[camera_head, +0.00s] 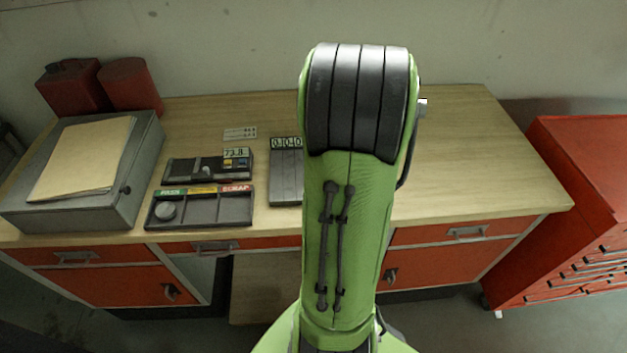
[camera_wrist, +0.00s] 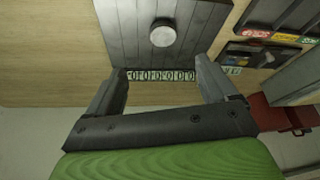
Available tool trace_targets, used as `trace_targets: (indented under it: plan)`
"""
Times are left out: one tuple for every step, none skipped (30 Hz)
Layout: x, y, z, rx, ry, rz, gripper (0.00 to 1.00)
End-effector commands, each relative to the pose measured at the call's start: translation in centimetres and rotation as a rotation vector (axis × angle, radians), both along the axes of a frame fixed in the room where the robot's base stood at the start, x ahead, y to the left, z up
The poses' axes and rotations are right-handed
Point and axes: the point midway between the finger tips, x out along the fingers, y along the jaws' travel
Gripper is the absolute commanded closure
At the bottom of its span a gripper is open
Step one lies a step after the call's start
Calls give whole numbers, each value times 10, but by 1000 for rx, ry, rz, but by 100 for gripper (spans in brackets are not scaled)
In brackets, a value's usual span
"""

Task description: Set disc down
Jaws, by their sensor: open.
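A round light-grey disc (camera_wrist: 163,33) shows in the wrist view over a grey grooved plate (camera_wrist: 115,30) and appears to lie on it. My gripper (camera_wrist: 161,66) is open and empty. Its two fingers are apart and the disc lies beyond their tips, roughly in line with the gap. In the head view the grooved plate (camera_head: 286,180) is partly covered by my arm, which hides the gripper and that disc. Another round grey disc (camera_head: 165,211) sits in the left compartment of the dark tray (camera_head: 228,224), under its green label; the tray's label strip also has a red part.
A measuring device with a display (camera_head: 207,169) stands behind the tray. A grey case (camera_head: 127,180) with a folder (camera_head: 84,158) on it and red containers (camera_head: 130,85) are at the left. The wooden bench (camera_head: 470,150) is clear at right, beside a red cabinet (camera_head: 580,170).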

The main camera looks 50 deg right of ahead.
Motion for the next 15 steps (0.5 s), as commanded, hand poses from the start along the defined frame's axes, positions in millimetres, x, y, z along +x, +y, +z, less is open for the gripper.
trace_targets:
  plan:
    - [4,0,-11,6,3,4,14]
    - [6,-1,-18,8,4,4,14]
    - [10,-3,-27,8,4,4,14]
    - [13,-5,-35,8,4,4,14]
    - [15,-6,-42,8,4,4,14]
    - [18,-8,-51,8,4,4,14]
    - [21,-10,-58,7,5,4,14]
    - [23,-11,-64,8,5,3,14]
    - [26,-13,-72,7,5,4,14]
    - [28,-14,-76,6,4,3,14]
    - [30,-15,-80,6,4,3,14]
    - [31,-16,-84,5,2,3,14]
    - [32,-17,-86,4,1,3,14]
    - [33,-17,-89,5,2,3,14]
    - [35,-18,-93,6,2,4,14]
